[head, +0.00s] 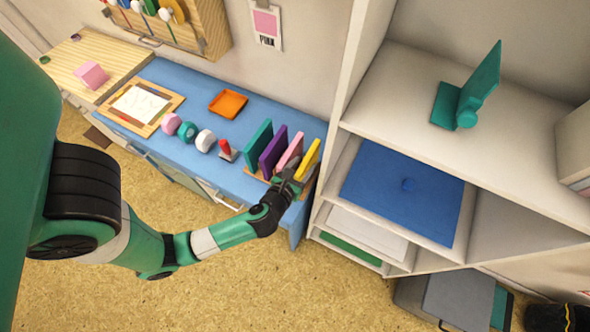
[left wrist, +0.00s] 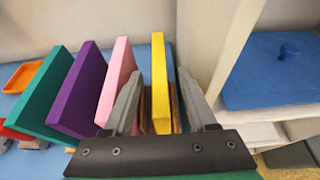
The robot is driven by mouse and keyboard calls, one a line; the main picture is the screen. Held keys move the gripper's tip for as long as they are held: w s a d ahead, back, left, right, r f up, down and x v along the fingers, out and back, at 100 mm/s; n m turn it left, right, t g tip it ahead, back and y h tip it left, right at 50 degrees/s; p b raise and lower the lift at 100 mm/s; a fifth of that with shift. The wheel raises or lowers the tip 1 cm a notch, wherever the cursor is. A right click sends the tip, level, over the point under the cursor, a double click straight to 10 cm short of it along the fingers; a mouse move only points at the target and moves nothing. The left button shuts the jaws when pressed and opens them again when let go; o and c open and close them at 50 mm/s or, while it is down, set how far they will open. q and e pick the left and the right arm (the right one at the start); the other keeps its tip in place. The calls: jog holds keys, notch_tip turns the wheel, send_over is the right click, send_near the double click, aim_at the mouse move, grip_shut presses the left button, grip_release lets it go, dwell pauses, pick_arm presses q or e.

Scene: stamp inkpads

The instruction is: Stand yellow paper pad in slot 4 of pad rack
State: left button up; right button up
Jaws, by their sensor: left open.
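The yellow paper pad (head: 308,160) stands upright at the right end of the wooden pad rack (head: 256,175), beside the pink, purple and teal pads. In the left wrist view the yellow pad (left wrist: 160,70) rises between the two fingers of my left gripper (left wrist: 161,85). The fingers are apart, one on each side of the pad, with visible gaps, so it is not gripped. In the head view my left gripper (head: 291,172) is at the front of the yellow pad. The pad's lower edge and much of the rack are hidden by the gripper and pads. My right gripper is not in view.
The pink pad (head: 289,151) stands close left of the left finger, with the purple pad (head: 273,150) and teal pad (head: 258,143) beyond. A white shelf unit (head: 346,85) is close on the right. An orange tray (head: 228,103) and stamps sit leftward on the blue bench.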

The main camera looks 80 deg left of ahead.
pick_arm(q)
jog(key=v, duration=0.7)
jog(key=shift+s+d+p, duration=0.2)
jog(key=shift+p, duration=0.2)
jog(key=shift+r, duration=0.15)
